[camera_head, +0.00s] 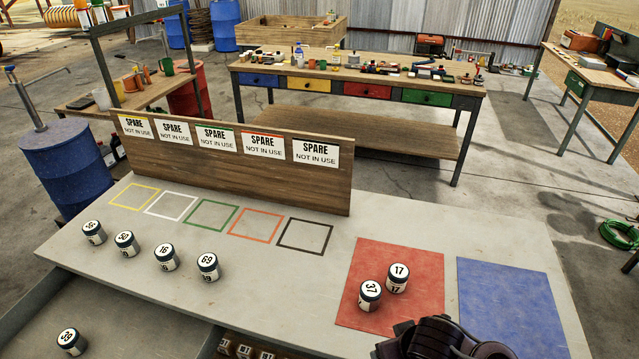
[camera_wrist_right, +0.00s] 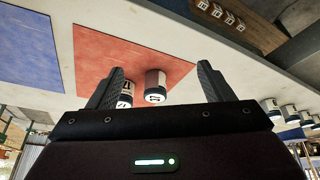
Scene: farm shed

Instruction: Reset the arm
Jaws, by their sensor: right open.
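My right gripper (camera_wrist_right: 158,90) is open in the right wrist view, with no thing held between its fingers. Its arm shows at the bottom right of the head view, in front of the table edge. My left gripper is in neither view.
Jars numbered 56 (camera_head: 94,232), 50 (camera_head: 126,243), 16 (camera_head: 167,257) and 69 (camera_head: 208,266) stand in a row at the left. Jar 39 (camera_head: 71,341) is lower left. The blue mat (camera_head: 512,300) is empty. A wooden board (camera_head: 235,165) with SPARE signs stands behind empty coloured outlines.

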